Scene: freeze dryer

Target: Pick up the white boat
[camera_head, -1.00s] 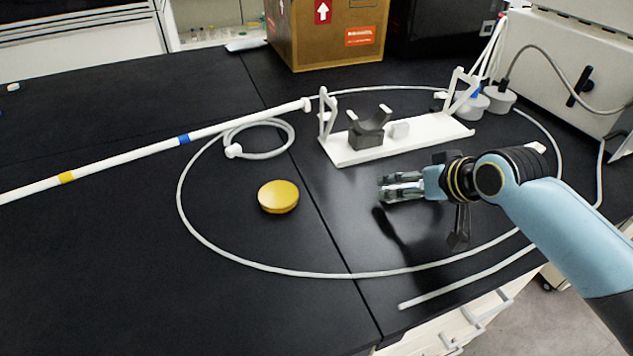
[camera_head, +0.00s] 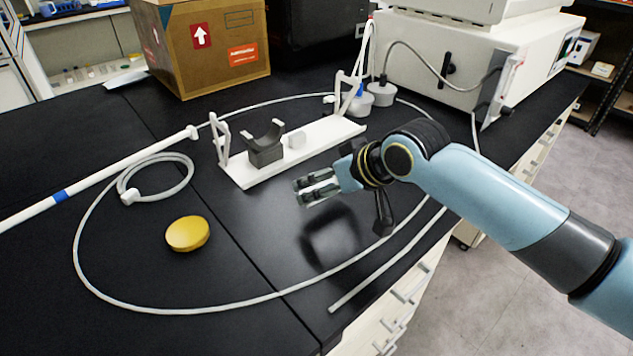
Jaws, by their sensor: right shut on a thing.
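My right gripper (camera_head: 306,190) hangs over the black bench, in front of the white stand. Its fingers are close together on something small that I cannot make out between them. No boat shows clearly. A small flat white item (camera_head: 128,79) lies at the bench's back edge, left of the cardboard box, far from the gripper; I cannot tell whether it is the boat. My left gripper is not in view.
A white stand (camera_head: 257,178) with a grey cradle (camera_head: 265,150) is just behind the gripper. A yellow round lid (camera_head: 187,234) lies to the left. A white tube (camera_head: 150,311) loops around them. A cardboard box (camera_head: 205,55) and a white machine (camera_head: 440,60) stand at the back.

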